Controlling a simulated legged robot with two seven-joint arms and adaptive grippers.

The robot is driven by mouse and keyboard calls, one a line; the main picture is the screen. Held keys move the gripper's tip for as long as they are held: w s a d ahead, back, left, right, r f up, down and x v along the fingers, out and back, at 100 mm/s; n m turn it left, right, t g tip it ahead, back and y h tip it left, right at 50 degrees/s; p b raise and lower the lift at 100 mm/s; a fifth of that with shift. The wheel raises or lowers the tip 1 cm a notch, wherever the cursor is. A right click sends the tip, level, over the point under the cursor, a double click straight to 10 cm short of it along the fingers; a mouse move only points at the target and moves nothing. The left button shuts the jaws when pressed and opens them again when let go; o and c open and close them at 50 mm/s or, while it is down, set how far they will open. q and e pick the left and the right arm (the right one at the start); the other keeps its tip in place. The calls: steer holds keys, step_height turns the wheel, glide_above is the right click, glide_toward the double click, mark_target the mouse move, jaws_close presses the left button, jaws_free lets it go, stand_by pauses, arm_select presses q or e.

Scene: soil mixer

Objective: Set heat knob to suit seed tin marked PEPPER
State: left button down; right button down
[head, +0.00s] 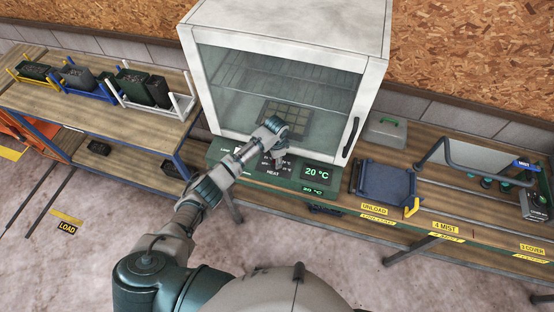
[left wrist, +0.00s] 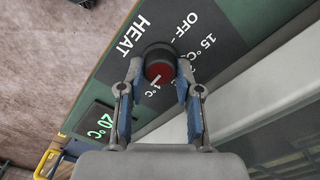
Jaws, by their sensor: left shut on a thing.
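The heat knob (left wrist: 158,68) has a dark rim and a red face with a short white mark. It sits on the green panel beside the word HEAT, with OFF and 15 °C printed around it and another label partly hidden. My left gripper (left wrist: 158,80) is shut on the knob, one finger on each side. In the head view my left gripper (head: 279,158) is at the panel below the white cabinet and hides the knob. The panel display (head: 317,171) reads 20 °C; it also shows in the left wrist view (left wrist: 97,122). No tin with a readable PEPPER mark is visible.
The white cabinet (head: 290,30) has a closed glass door with a gridded tray (head: 285,118) inside. Racks with dark containers (head: 145,88) stand on the left bench. A blue-grey tray (head: 383,190) and a mist frame (head: 480,158) are on the right. The floor in front is clear.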

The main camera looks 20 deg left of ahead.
arm_select(q)
steer(key=shift+s+a+f+m, duration=0.1)
steer(key=shift+m, duration=0.5)
steer(key=shift+s+a+f+m, duration=0.1)
steer(key=shift+m, duration=0.5)
steer(key=c, duration=0.8)
jaws_free()
steer(key=shift+r, duration=0.1)
steer(key=shift+a, duration=0.1)
steer(key=shift+w+r, duration=0.1)
steer(key=shift+r, duration=0.25)
step_height(320, 180, up, 11)
steer(key=shift+r, duration=0.1)
